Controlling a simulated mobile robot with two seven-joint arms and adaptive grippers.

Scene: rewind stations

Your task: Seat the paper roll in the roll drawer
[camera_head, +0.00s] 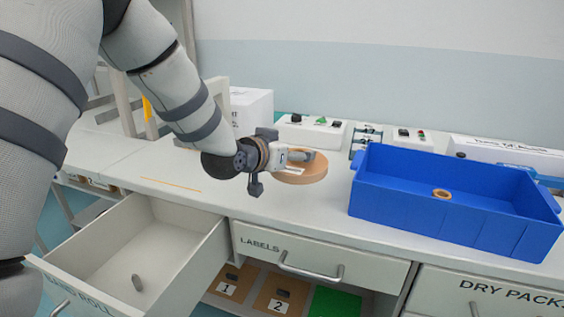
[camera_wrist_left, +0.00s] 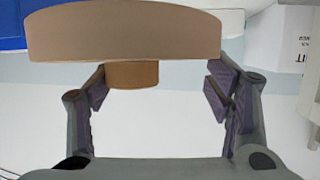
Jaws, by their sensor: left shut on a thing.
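The paper roll (camera_head: 303,175) is a flat tan disc at my left gripper (camera_head: 298,156), over the worktop. I cannot tell if it touches the top. In the left wrist view, the roll (camera_wrist_left: 120,38) fills the upper left, with a narrower brown stub below it. My left gripper (camera_wrist_left: 158,88) is shut on the roll; its dark finger pads show on both sides. My right gripper is not in view.
A blue bin (camera_head: 452,226) stands on the right of the worktop (camera_head: 310,215), with a small brown ring (camera_head: 442,194) inside. A closed "LABELS" drawer (camera_head: 318,262) is right of the open one. White control boxes (camera_head: 312,130) line the back. The worktop's left is mostly clear.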

